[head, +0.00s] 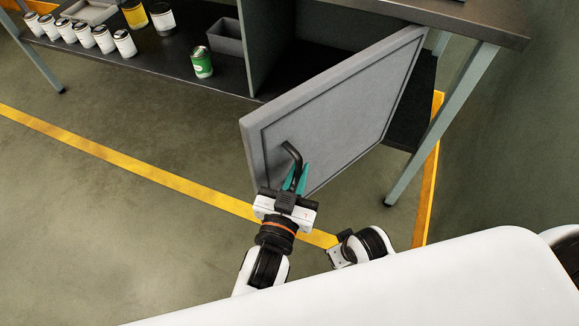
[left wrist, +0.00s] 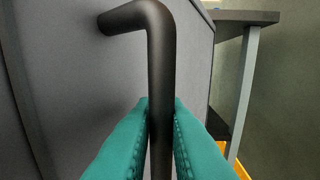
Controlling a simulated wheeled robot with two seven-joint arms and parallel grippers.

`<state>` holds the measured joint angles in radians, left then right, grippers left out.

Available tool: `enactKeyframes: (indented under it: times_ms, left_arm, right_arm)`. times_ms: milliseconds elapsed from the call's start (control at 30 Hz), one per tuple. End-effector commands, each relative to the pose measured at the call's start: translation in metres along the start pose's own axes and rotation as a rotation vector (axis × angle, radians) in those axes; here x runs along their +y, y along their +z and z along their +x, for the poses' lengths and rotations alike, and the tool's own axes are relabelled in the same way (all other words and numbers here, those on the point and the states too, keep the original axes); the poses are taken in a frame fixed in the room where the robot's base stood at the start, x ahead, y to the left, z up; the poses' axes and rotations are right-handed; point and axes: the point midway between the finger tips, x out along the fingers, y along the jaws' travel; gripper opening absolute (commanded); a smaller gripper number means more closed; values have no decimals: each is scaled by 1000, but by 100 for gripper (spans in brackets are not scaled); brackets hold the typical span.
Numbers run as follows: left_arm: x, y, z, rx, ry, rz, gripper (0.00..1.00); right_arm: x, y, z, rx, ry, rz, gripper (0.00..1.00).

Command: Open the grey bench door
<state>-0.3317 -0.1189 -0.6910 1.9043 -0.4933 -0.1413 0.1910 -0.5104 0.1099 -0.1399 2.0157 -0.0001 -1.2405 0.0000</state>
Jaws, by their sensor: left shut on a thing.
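The grey bench door (head: 330,110) stands swung out from the bench, hinged on its right side, with part of the compartment behind it showing. Its black bar handle (head: 292,155) is on the outer face near the free left edge. My left gripper (head: 296,180) is at the handle, its teal fingers shut on it. In the left wrist view, the handle (left wrist: 161,70) runs down between the two teal fingertips (left wrist: 161,110), which touch it on both sides. The door face (left wrist: 70,80) fills the left of that view. A second wrist part of mine shows low at centre; no right fingers are visible.
The bench top (head: 460,22) overhangs the door, and a bench leg (head: 445,125) stands right of it. The lower shelf (head: 165,60) holds white cans (head: 104,39), a green can (head: 202,62) and a grey bin (head: 227,37). The floor left of the door is clear, crossed by yellow tape (head: 130,166).

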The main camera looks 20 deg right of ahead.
Motion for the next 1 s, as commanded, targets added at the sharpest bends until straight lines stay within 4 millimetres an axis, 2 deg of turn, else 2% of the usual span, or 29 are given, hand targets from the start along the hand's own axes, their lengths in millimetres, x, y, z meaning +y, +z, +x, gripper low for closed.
enactKeyframes:
  times_ms: [333, 367, 467, 767, 933, 1000]
  left_arm:
    - [-2, 1, 1, -4, -3, 0, 0]
    - [-2, 1, 1, -4, -3, 0, 16]
    - [-2, 1, 1, -3, -3, -1, 32]
    - [-1, 0, -1, -1, -1, -1, 32]
    - [-1, 0, -20, 3, -1, -2, 32]
    - [-1, 0, -34, 3, -2, -3, 32]
  right_arm:
    - [0, 0, 1, 0, 0, 0, 36]
    - [0, 0, 1, 0, 0, 0, 36]
    - [0, 0, 1, 1, 1, 0, 36]
    - [0, 0, 0, 1, 1, 0, 36]
    - [0, 0, 0, -4, 1, 0, 36]
    - [0, -3, 10, 4, 1, -1, 36]
